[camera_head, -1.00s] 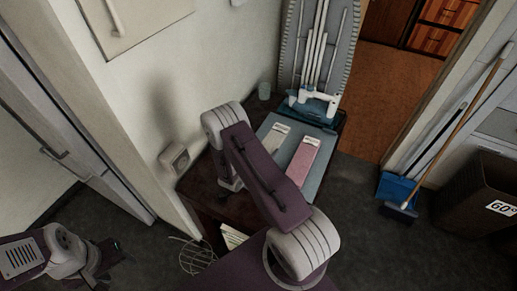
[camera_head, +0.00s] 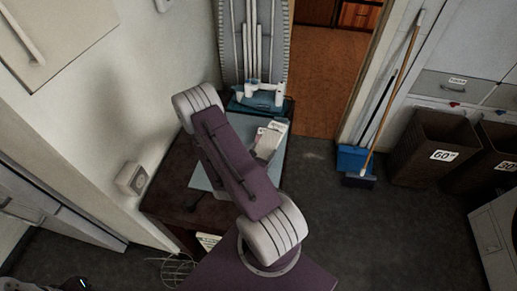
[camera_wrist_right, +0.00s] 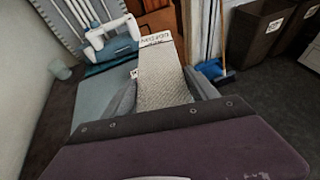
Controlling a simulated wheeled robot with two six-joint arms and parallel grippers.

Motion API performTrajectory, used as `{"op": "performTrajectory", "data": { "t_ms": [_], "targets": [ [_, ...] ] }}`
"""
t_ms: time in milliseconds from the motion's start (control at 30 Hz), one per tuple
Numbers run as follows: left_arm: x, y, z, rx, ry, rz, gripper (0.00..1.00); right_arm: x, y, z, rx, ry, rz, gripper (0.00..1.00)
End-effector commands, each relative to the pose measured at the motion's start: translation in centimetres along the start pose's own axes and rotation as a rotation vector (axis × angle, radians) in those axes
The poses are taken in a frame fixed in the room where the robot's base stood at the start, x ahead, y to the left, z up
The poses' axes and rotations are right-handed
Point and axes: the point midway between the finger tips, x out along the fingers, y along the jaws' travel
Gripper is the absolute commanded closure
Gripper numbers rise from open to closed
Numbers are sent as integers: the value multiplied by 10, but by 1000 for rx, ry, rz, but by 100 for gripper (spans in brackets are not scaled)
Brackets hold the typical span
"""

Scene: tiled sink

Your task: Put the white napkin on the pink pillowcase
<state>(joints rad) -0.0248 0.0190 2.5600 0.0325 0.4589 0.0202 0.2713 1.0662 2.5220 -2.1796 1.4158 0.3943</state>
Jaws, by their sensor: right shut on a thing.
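The white napkin (camera_wrist_right: 160,82) is a pale woven strip with a printed white label at its far end. In the right wrist view my right gripper (camera_wrist_right: 162,90) is shut on it, with a grey finger at either side. In the head view my own right arm hides the gripper, and the pale napkin (camera_head: 266,149) shows just right of the arm. The pink pillowcase is not clearly visible now; a second white label (camera_wrist_right: 134,73) shows left of the napkin.
A light blue board (camera_head: 200,179) lies on the dark table (camera_head: 174,196). An ironing board (camera_head: 251,42) stands behind. A small cup (camera_wrist_right: 61,70) is at the left. A broom, blue dustpan (camera_head: 353,158) and brown bin (camera_head: 430,148) stand right, beyond open floor.

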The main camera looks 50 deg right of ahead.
Motion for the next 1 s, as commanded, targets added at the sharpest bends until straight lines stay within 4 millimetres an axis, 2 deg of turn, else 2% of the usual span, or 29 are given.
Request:
{"op": "performTrajectory", "data": {
  "t_ms": [33, 133, 233, 367, 600, 733, 767, 800, 1000],
  "targets": [
    [-7, 0, -1, 0, 0, 0, 46, 2, -20, 5, 11, 2, -40, 73],
    [-11, 0, -1, 0, 0, 0, 46, 6, -46, 8, 39, 0, -97, 73],
    [-12, 0, -1, 0, 0, 0, 46, 10, -57, 9, 53, 0, -128, 73],
    [-7, 0, -1, 0, 0, 0, 46, 12, -58, 6, 57, -2, -132, 73],
    [52, -1, 6, 0, 0, 0, 46, 24, -34, -14, 61, -6, -127, 73],
    [80, -2, 8, 0, 0, 0, 46, 32, -7, -27, 63, -4, -125, 73],
    [68, -1, 7, 0, -1, 0, 46, 31, -1, -22, 58, -3, -127, 73],
    [64, -1, 7, 0, -1, 0, 46, 33, 7, -25, 56, -1, -128, 73],
    [64, -1, 6, 0, 0, 0, 46, 46, 46, -45, 56, -1, -129, 73]
  ]
}}
